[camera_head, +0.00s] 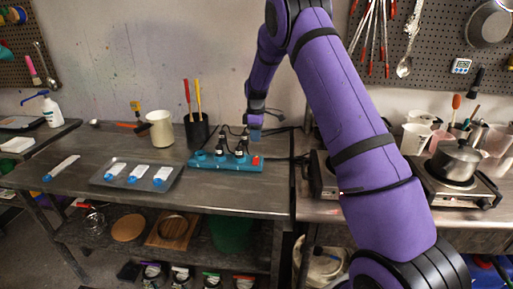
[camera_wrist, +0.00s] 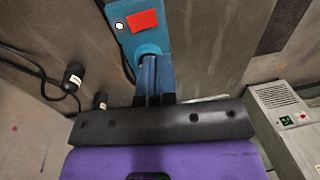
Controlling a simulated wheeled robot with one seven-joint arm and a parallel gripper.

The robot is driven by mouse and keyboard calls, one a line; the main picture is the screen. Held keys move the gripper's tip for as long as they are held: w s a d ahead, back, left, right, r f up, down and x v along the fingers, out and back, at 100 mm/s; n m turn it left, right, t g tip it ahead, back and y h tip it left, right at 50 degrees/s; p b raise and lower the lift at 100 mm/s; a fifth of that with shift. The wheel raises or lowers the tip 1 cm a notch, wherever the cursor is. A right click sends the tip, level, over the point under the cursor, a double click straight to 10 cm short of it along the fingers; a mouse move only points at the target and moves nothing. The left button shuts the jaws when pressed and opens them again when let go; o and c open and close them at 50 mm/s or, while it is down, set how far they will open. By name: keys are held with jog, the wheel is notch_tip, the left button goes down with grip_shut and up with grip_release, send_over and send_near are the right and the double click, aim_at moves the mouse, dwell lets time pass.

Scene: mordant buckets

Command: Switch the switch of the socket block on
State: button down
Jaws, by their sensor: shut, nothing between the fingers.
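The blue socket block (camera_head: 212,163) lies on the dark table with several black plugs in it. Its red switch (camera_head: 256,161) is at the right end. In the wrist view the red switch (camera_wrist: 142,21) shows at the top, with a small round white spot beside it on the blue block (camera_wrist: 150,44). My gripper (camera_head: 255,134) is above the right end of the block. In the wrist view my gripper's fingers (camera_wrist: 154,62) are shut and empty, just below the switch in the picture. I cannot tell whether the fingertips touch the block.
Black cables and plugs (camera_wrist: 74,74) lie to the left of my gripper in the wrist view. A tray (camera_head: 112,181) with several blue-and-white items is left of the block. A black pot with tool handles (camera_head: 197,131) stands behind it. A hot plate (camera_head: 322,176) stands at right.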

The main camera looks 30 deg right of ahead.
jog(key=shift+s+a+r, duration=0.1)
jog(key=shift+s+r, duration=0.05)
jog(key=shift+r, duration=0.95)
jog(key=shift+s+a+r, duration=0.1)
jog(key=shift+r, duration=0.95)
jog(key=s+a+r+m+t, duration=0.2)
jog(key=s+a+r+m, duration=0.1)
jog(key=s+r, duration=0.7)
jog(key=s+a+r+m+t, duration=0.1)
jog(key=s+a+r+m, duration=0.15)
jog(key=s+r, duration=0.8)
jog(key=s+a+r+m+t, duration=0.1)
jog(key=s+a+m, duration=0.1)
jog(key=s, duration=1)
jog(key=s+a+r+m+t, duration=0.1)
jog(key=s+r+m+t, duration=0.1)
jog(key=s, duration=1)
jog(key=shift+s+a+m+t+h, duration=0.3)
jog(key=shift+s+a+m+h, duration=0.1)
jog(key=shift+m, duration=0.45)
